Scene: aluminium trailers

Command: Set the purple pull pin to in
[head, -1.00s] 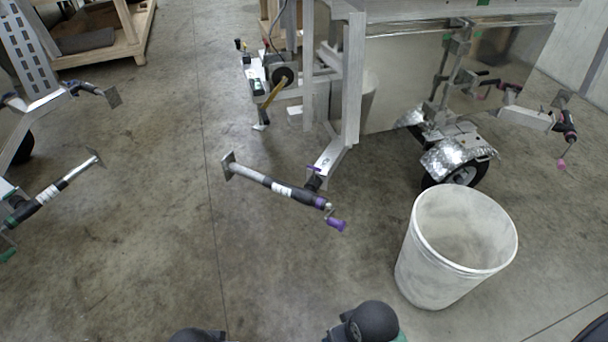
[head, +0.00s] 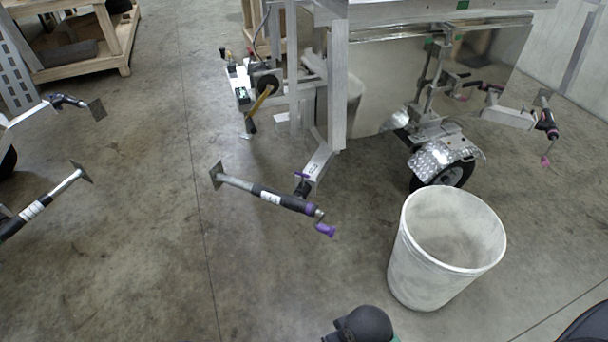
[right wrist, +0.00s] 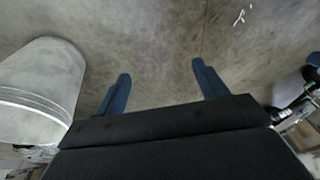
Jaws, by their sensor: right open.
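The purple pull pin (head: 302,175) is a small purple piece in the head view, where the swivel jack meets the trailer's frame arm. It is too small to tell whether it is in or out. The jack (head: 268,195) lies roughly level, with a square foot plate at its left end and a purple crank handle (head: 325,230) at its right end. My right gripper (right wrist: 158,78) is open in the right wrist view, with nothing between its two blue fingers and bare floor beyond. It is well apart from the pin. My left gripper is not in view.
A white bin (head: 446,245) stands right of the jack; a white bin also shows in the right wrist view (right wrist: 42,85). The trailer's wheel and fender (head: 445,160) are behind it. Floor in front of the purple-handled jack is clear.

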